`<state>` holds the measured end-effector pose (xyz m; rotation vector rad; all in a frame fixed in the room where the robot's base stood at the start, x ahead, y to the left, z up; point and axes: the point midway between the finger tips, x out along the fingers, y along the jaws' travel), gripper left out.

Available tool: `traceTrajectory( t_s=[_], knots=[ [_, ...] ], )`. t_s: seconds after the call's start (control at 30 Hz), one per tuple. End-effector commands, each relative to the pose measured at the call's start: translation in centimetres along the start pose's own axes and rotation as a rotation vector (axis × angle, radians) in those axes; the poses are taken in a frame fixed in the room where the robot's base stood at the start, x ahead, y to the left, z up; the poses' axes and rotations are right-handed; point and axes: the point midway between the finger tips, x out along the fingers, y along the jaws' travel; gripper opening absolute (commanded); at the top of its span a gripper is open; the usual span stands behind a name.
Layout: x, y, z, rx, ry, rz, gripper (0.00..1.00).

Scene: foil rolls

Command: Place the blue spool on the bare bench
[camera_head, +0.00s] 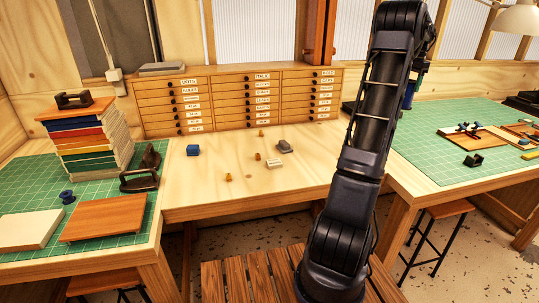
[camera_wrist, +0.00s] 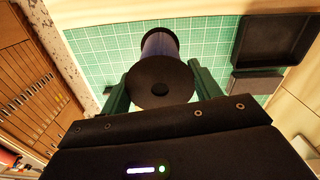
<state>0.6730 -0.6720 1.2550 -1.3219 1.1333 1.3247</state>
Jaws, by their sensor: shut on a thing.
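A blue spool (camera_wrist: 157,45) with black end discs sits between the fingers of my gripper (camera_wrist: 158,82) in the wrist view. One black disc faces the camera, and the gripper is shut on the spool. Green cutting mat shows beyond it; whether the spool touches the mat cannot be told. In the head view my arm hides most of the gripper, and a bit of blue (camera_head: 409,95), likely the spool, shows at the arm's right edge. The bare bench (camera_head: 220,190) is the pale wooden middle one, without a mat.
The bench's front left is clear. A black tray (camera_wrist: 275,40) lies on the right in the wrist view.

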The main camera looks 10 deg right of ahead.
Motion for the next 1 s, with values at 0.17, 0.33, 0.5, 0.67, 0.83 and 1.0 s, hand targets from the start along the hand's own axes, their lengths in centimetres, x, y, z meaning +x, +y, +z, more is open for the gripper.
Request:
traceTrajectory(
  t_s=[0.17,0.33,0.5,0.67,0.83,1.0],
  knots=[
    [-0.1,-5.8,5.5,-0.024,0.001,0.0,0.23],
    [-0.1,-10.5,10.8,-0.04,0.001,0.0,0.23],
    [-0.1,-14.6,16.5,-0.057,0.001,0.0,0.23],
    [-0.1,-17.9,22.2,-0.074,0.001,-0.001,0.23],
    [0.0,-20.8,28.2,-0.089,0.001,-0.001,0.23],
    [0.0,-22.6,33.2,-0.101,0.001,-0.001,0.23]
  ],
)
